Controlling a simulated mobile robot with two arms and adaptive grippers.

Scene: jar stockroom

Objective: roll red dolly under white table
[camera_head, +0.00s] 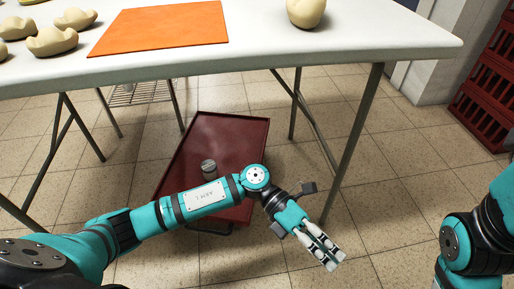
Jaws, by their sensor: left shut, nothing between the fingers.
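The red dolly (218,134) is a flat dark red platform with a low rim, on the tiled floor. Its far part lies below the white table (260,52), and its near part reaches out toward me. A small grey cylindrical thing (208,167) stands on it. My left arm crosses in front of the dolly's near part and hides some of it. My left gripper (335,262) is shut and empty, to the right of the dolly and apart from it, over bare floor. Of my right arm only a part shows at the right edge; its gripper is out of view.
On the table lie an orange mat (160,28) and several pale yellow bowl-like things (52,41). A table leg (350,145) stands right of the dolly. Red crates (485,95) are stacked at the far right. The floor between leg and crates is clear.

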